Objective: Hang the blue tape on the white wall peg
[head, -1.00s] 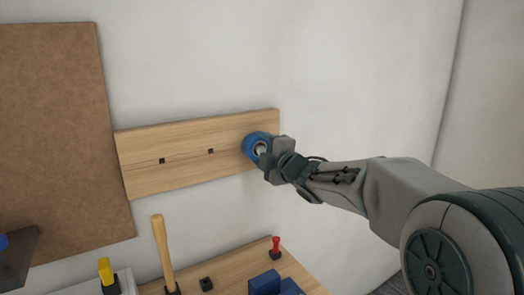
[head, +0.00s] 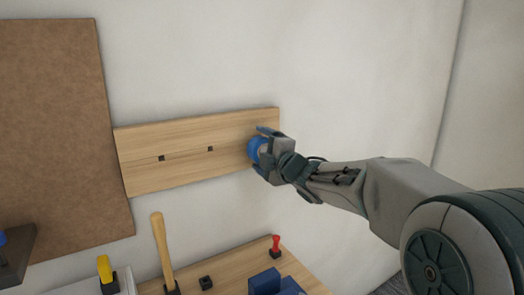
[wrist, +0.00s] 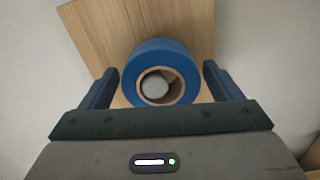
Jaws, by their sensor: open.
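The blue tape (head: 253,149) is at the right end of the wooden wall board. In the wrist view the blue tape (wrist: 160,51) faces me as a ring with a brown core. The round end of the white peg (wrist: 154,87) shows inside the core, so the tape is around the peg. My gripper (head: 261,150) is open at the tape; in the wrist view its fingers (wrist: 160,84) stand on either side, apart from the ring. In the head view my gripper hides part of the tape and the peg.
The wooden board (head: 180,172) has two small dark square spots left of the tape. A brown panel (head: 50,120) hangs at the left. Below, a wooden surface (head: 235,275) holds a wooden handle (head: 162,250), a red-topped item (head: 276,243) and blue blocks (head: 265,283).

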